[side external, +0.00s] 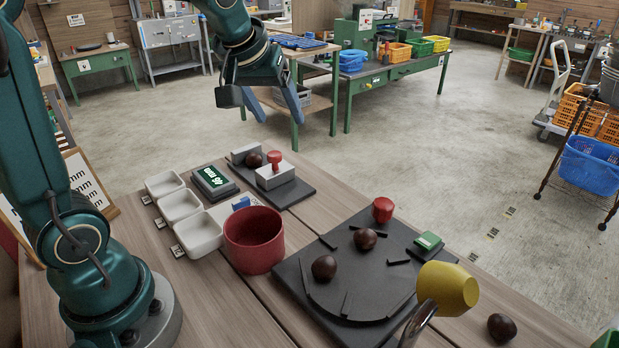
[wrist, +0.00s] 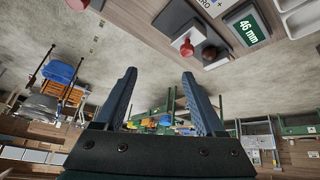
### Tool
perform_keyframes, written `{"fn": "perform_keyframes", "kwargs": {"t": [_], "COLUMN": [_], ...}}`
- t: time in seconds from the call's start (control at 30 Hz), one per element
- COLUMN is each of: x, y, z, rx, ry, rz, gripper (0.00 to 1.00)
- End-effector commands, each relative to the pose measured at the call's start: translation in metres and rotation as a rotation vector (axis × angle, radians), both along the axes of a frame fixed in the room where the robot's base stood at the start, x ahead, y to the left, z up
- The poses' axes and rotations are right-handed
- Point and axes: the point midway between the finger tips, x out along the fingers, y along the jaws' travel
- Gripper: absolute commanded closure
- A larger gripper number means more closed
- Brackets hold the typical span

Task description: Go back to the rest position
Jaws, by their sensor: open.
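My gripper (side external: 272,103) is raised in the air above the far side of the table, with its blue fingers apart and nothing between them. In the wrist view my gripper (wrist: 160,98) shows both fingers spread, with the floor and the far workshop benches behind them. The table (side external: 140,258) lies well below it. A brown chestnut (side external: 254,160) and a red-knobbed block (side external: 275,176) sit on a dark base at the table's far edge. The chestnut (wrist: 209,53) and the red knob (wrist: 187,47) also show in the wrist view.
A dark round-marked board (side external: 345,290) holds two chestnuts, a red knob and a small green block. A red pot (side external: 254,240), white trays (side external: 198,235), a green-topped display (side external: 212,182) and a yellow cup (side external: 448,287) stand around. A loose chestnut (side external: 501,327) lies near the right edge.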

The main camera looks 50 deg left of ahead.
Motion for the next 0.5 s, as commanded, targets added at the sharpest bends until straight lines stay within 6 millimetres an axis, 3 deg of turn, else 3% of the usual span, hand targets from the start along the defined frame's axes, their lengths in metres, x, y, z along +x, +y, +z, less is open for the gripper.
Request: {"fn": "perform_keyframes", "kwargs": {"t": [0.1, 0.23, 0.5], "x": [-0.033, -0.072, -0.142], "y": [-0.029, -0.055, -0.089], "z": [0.012, 0.012, -0.022], "rx": [0.009, 0.02, 0.044], "ry": [-0.027, -0.036, 0.004], "rz": [-0.106, -0.23, -0.472], "gripper": [0.28, 0.28, 0.28]}}
